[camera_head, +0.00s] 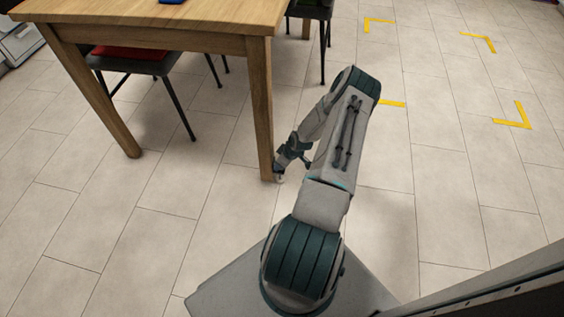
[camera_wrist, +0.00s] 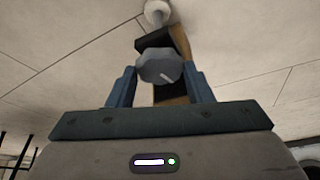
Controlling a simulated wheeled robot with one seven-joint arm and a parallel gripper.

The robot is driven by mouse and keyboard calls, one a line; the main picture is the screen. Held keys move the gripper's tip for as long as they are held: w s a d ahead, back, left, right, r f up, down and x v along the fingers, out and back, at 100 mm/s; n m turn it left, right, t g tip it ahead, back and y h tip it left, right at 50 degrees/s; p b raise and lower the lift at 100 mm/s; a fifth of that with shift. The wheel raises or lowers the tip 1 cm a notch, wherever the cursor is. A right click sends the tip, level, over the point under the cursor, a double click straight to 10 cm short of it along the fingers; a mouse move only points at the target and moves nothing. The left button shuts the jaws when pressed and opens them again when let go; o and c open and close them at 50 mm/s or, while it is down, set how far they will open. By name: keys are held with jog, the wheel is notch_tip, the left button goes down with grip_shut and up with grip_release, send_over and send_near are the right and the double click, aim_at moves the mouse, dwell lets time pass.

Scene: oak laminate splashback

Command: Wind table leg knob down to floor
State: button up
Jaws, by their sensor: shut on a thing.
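The wooden table leg (camera_head: 259,100) comes down to the tiled floor at the near right corner of the table. My gripper (camera_head: 280,170) is low down, right beside the leg's foot end. In the wrist view my gripper (camera_wrist: 161,72) has its two blue fingers on either side of a grey faceted knob (camera_wrist: 157,66) and is shut on it. The knob bears a short pale line on its face. A round white foot (camera_wrist: 156,10) on a thin stem shows beyond the knob. Whether the foot touches the floor is unclear. In the head view the knob is hidden.
The wooden table (camera_head: 150,22) stands above with another leg (camera_head: 100,100) to the left. A dark chair (camera_head: 130,64) with a red seat top is tucked under it. Yellow floor marks (camera_head: 513,117) lie at the right. The tiled floor around is mostly clear.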

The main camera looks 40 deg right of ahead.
jog(key=shift+w+r, duration=0.1)
jog(key=o, duration=0.7)
jog(key=p+v, duration=0.5)
jog(key=v, duration=0.9)
